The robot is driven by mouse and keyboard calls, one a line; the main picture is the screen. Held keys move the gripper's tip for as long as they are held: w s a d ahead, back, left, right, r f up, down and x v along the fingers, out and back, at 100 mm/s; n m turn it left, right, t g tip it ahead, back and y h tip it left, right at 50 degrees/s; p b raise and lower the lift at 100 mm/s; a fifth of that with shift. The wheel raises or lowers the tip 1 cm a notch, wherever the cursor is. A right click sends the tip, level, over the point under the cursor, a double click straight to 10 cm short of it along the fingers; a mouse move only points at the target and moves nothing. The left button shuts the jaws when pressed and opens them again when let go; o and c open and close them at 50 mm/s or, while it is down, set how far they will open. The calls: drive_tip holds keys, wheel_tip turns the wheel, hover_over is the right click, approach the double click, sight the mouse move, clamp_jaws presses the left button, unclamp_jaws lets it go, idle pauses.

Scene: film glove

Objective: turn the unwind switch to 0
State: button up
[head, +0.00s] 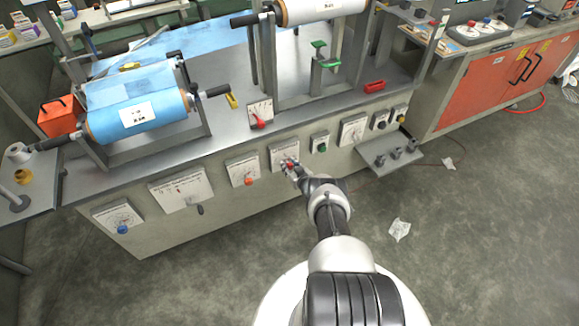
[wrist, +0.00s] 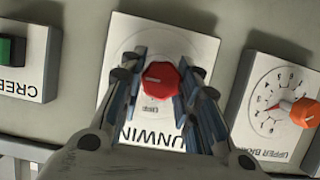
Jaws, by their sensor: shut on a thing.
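The unwind switch is a red knob (wrist: 161,80) on a white plate (wrist: 190,42) lettered "UNWIN…", the rest covered by a finger. A pale line on the knob runs toward the left in the wrist view. The dial marks around it are faint and partly hidden, so I cannot read its setting. My gripper (wrist: 159,84) has one finger on each side of the knob and is shut on it. In the head view my gripper (head: 291,168) reaches the unwind plate (head: 283,149) on the machine's front, largely covering the knob.
The upper brake dial with an orange knob (wrist: 306,113) is close on the right in the wrist view. The creep plate with a green button (wrist: 10,50) is on the left. A grey shelf (head: 388,152) juts out right of my arm in the head view.

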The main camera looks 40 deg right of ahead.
drive_tip(key=shift+a+n+h, duration=0.15)
drive_tip(key=shift+n+h, duration=0.75)
drive_tip(key=shift+n, duration=0.2)
drive_tip(key=shift+n+h, duration=0.8)
drive_tip(key=shift+n, duration=0.5)
drive_tip(key=o, duration=1.1)
drive_tip(key=shift+s, duration=0.1)
drive_tip(key=v, duration=1.1)
drive_tip(key=shift+s+a+r, duration=0.25)
drive_tip(key=shift+a+r, duration=0.05)
